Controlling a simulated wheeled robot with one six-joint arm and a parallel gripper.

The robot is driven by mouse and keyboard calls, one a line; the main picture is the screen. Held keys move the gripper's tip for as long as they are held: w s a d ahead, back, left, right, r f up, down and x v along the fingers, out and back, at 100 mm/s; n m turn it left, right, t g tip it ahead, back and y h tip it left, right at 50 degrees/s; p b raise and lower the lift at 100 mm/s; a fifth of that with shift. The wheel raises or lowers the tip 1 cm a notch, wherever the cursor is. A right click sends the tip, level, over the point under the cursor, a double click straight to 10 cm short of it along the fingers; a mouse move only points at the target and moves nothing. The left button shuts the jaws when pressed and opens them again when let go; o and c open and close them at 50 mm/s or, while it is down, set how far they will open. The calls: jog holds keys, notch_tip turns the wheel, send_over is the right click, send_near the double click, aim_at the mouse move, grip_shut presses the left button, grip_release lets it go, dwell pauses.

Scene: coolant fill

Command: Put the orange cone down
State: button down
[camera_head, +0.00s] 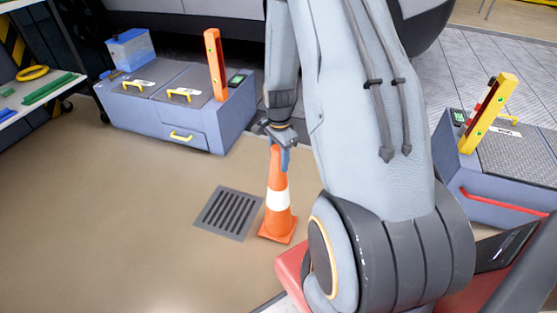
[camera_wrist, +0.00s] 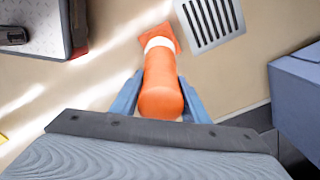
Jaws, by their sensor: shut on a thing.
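The orange cone (camera_head: 277,222) with a white band stands upright in the head view, its square base at floor level just right of a drain grate. I cannot tell whether the base touches the floor. My gripper (camera_head: 279,144) is shut on the cone's top from above. In the wrist view the cone (camera_wrist: 160,75) lies between the two blue fingers of my gripper (camera_wrist: 160,98), with its base toward the top of the picture.
The floor drain grate (camera_head: 229,213) lies beside the cone. A blue-grey cabinet (camera_head: 160,110) with yellow handles stands behind left. Another unit (camera_head: 490,185) with a yellow post stands at right. A shelf (camera_head: 35,95) is at far left. The floor at front left is clear.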

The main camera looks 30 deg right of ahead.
jog(key=shift+f, duration=0.1)
jog(key=c, duration=1)
grip_release()
